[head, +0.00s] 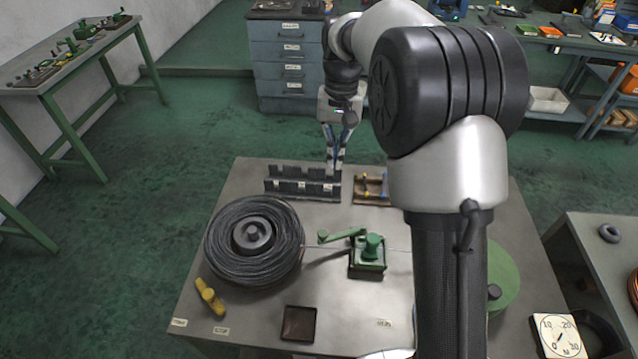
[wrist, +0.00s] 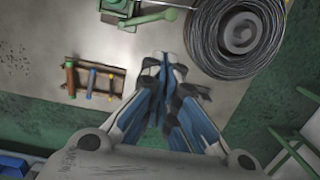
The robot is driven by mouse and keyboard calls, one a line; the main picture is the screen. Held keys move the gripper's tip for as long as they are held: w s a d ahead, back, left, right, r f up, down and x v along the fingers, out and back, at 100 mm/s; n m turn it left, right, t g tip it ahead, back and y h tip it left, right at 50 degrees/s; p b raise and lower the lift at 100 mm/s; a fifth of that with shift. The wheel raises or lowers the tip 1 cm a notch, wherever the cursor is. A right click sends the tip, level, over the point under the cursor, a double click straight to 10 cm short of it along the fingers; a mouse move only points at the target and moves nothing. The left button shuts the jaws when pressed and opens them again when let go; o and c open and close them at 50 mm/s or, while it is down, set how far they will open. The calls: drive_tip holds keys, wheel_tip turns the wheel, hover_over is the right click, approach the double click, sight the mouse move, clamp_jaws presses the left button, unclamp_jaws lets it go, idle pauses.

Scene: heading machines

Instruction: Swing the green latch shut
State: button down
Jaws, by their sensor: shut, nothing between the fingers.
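The green latch (head: 342,236) is an arm with a round knob at its left end, sticking out left from a green block device (head: 368,262) on the table. In the wrist view the latch (wrist: 150,17) shows at the top, beside the wire coil. My gripper (head: 335,170) is at the far side of the table, near the dark slotted rack and well apart from the latch. Its fingers (wrist: 166,62) are together and empty. My arm hides part of the table to the right of the green device.
A large black wire coil (head: 254,241) lies left of the latch. A dark slotted rack (head: 302,186) and a small wooden rack with rods (head: 372,189) stand at the back. A yellow piece (head: 210,297) and a brown tray (head: 299,323) lie in front. A wire runs past the device.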

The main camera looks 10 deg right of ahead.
drive_tip(key=w+f+g, duration=0.1)
drive_tip(key=w+f, duration=0.3)
drive_tip(key=f, duration=0.5)
drive_tip(key=shift+w+a+f+m, duration=0.2)
drive_tip(key=shift+w+f+m, duration=0.15)
drive_tip(key=shift+m, duration=0.05)
drive_tip(key=shift+f, duration=0.1)
drive_tip(key=b, duration=0.3)
hover_over(342, 232)
drive_tip(key=w+a, duration=0.4)
wheel_tip(342, 232, down, 10)
drive_tip(key=shift+s+a, duration=0.1)
drive_tip(key=shift+s, duration=0.4)
drive_tip(key=shift+s, duration=0.1)
drive_tip(key=shift+s+a+n+g, duration=0.1)
drive_tip(key=shift+s+n+g, duration=0.2)
drive_tip(key=shift+n, duration=0.1)
